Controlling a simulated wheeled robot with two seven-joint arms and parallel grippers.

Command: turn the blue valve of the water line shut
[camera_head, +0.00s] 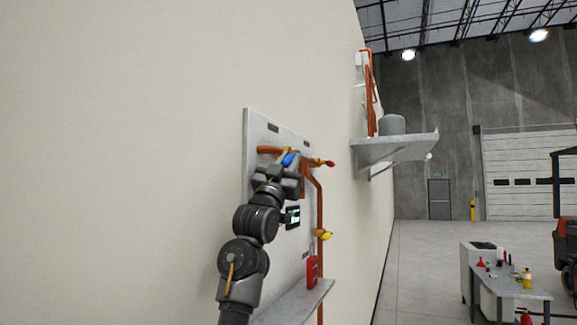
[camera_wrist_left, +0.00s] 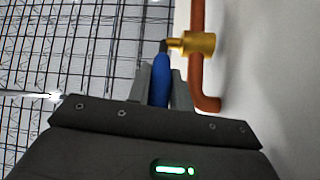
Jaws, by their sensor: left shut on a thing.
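The blue valve handle (camera_head: 288,159) is on the copper pipe (camera_head: 270,150) near the top of the wall panel (camera_head: 262,130). My left gripper (camera_head: 294,172) is at this handle and shut on it. In the left wrist view the blue handle (camera_wrist_left: 161,80) lies between the two fingers of the gripper (camera_wrist_left: 160,82). The brass valve body (camera_wrist_left: 193,43) sits just past the fingertips, beside the copper pipe (camera_wrist_left: 196,75). My right gripper is in neither view.
A red-handled valve (camera_head: 330,163) is just right of the blue one. A yellow valve (camera_head: 325,235) is lower on the vertical pipe. A red object (camera_head: 312,270) stands by a grey ledge (camera_head: 300,303) below. A shelf (camera_head: 400,147) juts from the wall beyond.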

